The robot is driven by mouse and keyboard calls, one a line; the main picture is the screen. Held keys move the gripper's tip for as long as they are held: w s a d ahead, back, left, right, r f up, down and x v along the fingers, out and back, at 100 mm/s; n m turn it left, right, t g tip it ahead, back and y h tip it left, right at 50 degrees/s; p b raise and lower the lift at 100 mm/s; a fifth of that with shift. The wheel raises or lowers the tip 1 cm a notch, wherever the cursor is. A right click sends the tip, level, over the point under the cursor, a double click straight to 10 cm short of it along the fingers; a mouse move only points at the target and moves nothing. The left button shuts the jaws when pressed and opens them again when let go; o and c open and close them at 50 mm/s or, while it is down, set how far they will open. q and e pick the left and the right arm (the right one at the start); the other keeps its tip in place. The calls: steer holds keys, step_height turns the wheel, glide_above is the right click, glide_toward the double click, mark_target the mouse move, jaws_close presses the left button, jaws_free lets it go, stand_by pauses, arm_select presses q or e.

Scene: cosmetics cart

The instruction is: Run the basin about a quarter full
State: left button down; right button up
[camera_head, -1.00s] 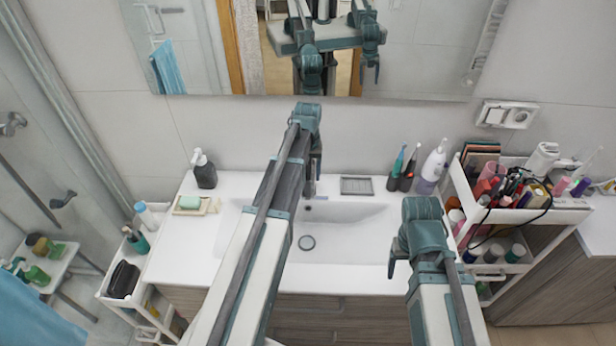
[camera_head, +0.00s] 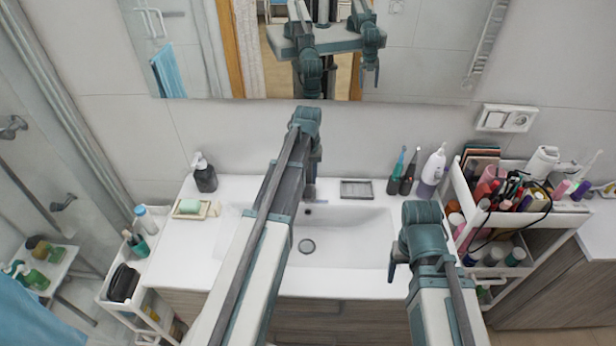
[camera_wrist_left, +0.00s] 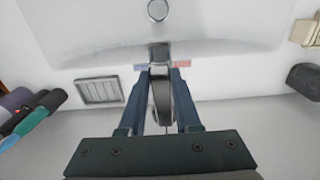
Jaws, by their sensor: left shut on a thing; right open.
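The white basin (camera_head: 345,240) is set in the counter, with its round metal drain (camera_head: 307,246) at the bottom; the drain also shows in the left wrist view (camera_wrist_left: 157,10). I make out no water in the basin. The chrome faucet (camera_head: 310,190) stands at the basin's back edge, partly hidden by my left arm. My left gripper (camera_wrist_left: 160,75) has its two fingers on either side of the faucet's lever (camera_wrist_left: 161,98) and is shut on it. My right gripper (camera_head: 393,262) is open and empty over the basin's right edge.
A soap dispenser (camera_head: 204,176) and a soap dish (camera_head: 190,209) stand left of the basin. A metal grate (camera_head: 356,189), toothbrushes (camera_head: 396,178) and a bottle (camera_head: 431,172) stand behind it on the right. A loaded cosmetics cart (camera_head: 540,214) is at the right. The mirror is above.

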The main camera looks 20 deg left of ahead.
mark_target(308, 178)
stand_by(0.8)
arm_select(q)
steer(key=shift+w+a+r+g+h+p, duration=0.15)
steer(key=shift+w+r+g+h+p, duration=0.15)
steer(key=shift+w+r+g+p, duration=0.45)
steer(key=shift+w+a+r+g, duration=0.2)
steer(key=shift+r+g, duration=0.3)
steer(key=shift+g, duration=0.25)
steer(key=shift+r+g+h, duration=0.3)
steer(key=shift+g+h, duration=0.1)
steer(key=shift+g, duration=0.1)
steer(key=shift+s, duration=0.1)
steer(key=c, duration=0.6)
jaws_free()
steer(key=shift+d, duration=0.1)
steer(key=shift+r, duration=0.15)
